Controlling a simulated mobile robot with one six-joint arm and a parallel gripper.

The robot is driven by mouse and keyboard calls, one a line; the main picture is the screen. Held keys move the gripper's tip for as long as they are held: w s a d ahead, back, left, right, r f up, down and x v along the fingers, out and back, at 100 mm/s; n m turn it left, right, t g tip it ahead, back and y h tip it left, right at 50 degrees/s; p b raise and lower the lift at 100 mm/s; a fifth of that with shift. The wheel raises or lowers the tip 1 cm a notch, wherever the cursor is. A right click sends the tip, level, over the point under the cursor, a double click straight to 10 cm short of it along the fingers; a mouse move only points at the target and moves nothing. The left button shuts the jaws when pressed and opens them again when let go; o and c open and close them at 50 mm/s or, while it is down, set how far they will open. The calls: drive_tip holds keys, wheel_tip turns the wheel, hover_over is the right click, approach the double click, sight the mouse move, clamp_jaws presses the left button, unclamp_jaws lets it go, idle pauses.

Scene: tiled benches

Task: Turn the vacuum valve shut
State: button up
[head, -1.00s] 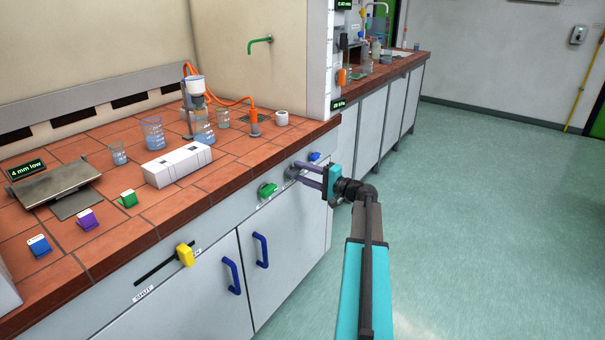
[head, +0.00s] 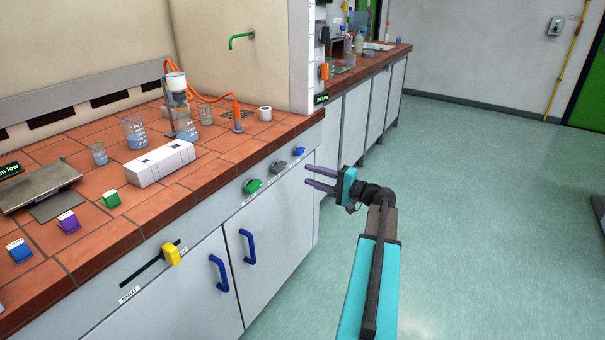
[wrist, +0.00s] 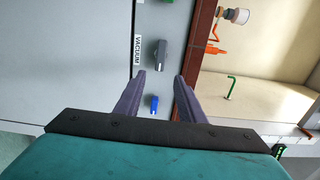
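The vacuum valve is a grey knob (head: 278,167) on the bench's front panel, between a green knob (head: 252,186) and a blue knob (head: 299,151). In the wrist view the grey knob (wrist: 160,54) sits beside a label reading VACUUM (wrist: 138,50), its handle running nearly parallel to the row of knobs. My gripper (head: 308,175) is open and empty, apart from the panel, to the right of the grey knob. In the wrist view the grey knob appears just beyond the gap between the fingertips (wrist: 160,75), and the blue knob (wrist: 154,103) appears between the fingers.
The tiled bench top (head: 105,182) overhangs the panel and holds a clamped flask (head: 180,105), beakers and a white block (head: 160,163). A yellow slider (head: 171,253) and blue door handles (head: 247,246) stick out lower left. The floor (head: 480,200) to the right is clear.

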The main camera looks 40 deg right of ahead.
drive_tip(key=shift+v, duration=1.5)
drive_tip(key=shift+s, duration=0.1)
